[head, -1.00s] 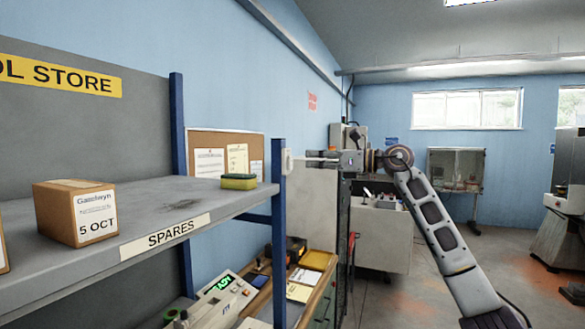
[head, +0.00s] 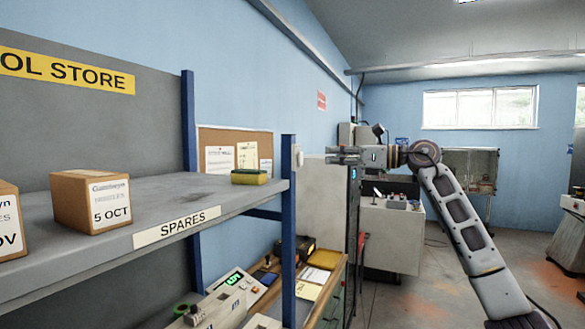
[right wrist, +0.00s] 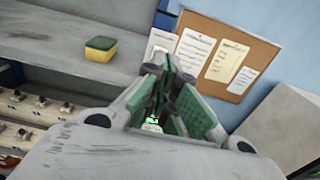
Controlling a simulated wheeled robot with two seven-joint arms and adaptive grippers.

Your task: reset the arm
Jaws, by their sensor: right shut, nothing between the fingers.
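My right gripper (head: 344,155) is in the head view, to the right of the blue shelf post, pointing left with its arm coming up from the lower right. It is shut and empty, and it is clear of the shelf. In the right wrist view its fingers (right wrist: 172,85) are together, with the pin board behind them. My left arm and gripper are not in either view.
The spares shelf (head: 110,257) holds a cardboard box (head: 90,200) and a green-and-yellow sponge (head: 249,177). Its blue post (head: 288,230) stands left of my gripper. A bench with a lit meter (head: 236,283) is below. Open floor lies to the right.

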